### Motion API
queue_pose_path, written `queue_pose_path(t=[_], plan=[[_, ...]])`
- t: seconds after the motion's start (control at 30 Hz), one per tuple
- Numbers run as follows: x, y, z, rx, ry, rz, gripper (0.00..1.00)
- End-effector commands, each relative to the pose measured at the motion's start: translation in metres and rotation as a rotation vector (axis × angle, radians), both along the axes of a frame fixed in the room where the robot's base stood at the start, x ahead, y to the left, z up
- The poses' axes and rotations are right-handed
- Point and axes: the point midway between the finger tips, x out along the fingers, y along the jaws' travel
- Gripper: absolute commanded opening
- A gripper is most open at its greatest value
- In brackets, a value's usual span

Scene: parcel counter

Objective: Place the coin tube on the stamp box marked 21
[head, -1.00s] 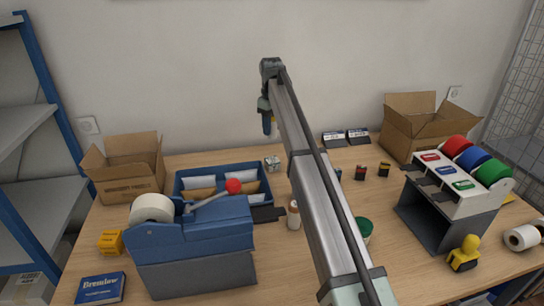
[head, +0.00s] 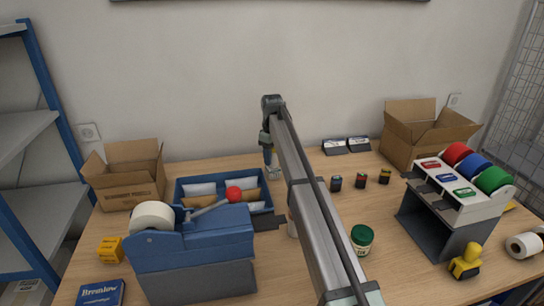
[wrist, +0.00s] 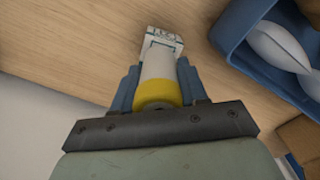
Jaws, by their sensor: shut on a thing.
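My gripper (wrist: 156,92) is shut on the coin tube (wrist: 157,68), a pale tube with a yellow near end, seen between the blue fingers in the wrist view. A small white box with teal markings (wrist: 164,40) lies just beyond the tube's far end; it looks like the stamp box, but I cannot read its number. I cannot tell whether tube and box touch. In the head view my gripper (head: 267,156) points down over the back of the table, right of the blue tray. The pale box there is largely hidden behind it.
The blue tray of envelopes (head: 180,192) stands close to the left of my gripper. A blue tape dispenser (head: 195,245) is nearer. Several small dark-bodied items, including one (head: 361,180), and a green-lidded jar (head: 362,237) stand to the right. Open cartons stand on both sides.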

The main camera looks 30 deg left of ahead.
Motion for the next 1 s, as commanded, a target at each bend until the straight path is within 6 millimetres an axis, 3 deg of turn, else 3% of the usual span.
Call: queue_pose_path(t=[0.2,0.23,0.5,0.8,1.0], plan=[[0.000,0.000,-0.002,0.000,0.000,0.000,0.05],[0.000,0.000,-0.003,0.000,0.000,0.000,0.44],[0.000,0.000,-0.002,0.000,0.000,0.000,0.69],[0.000,0.000,0.000,0.000,0.000,0.000,0.69],[0.001,0.001,0.023,0.001,-0.001,0.000,0.69]])
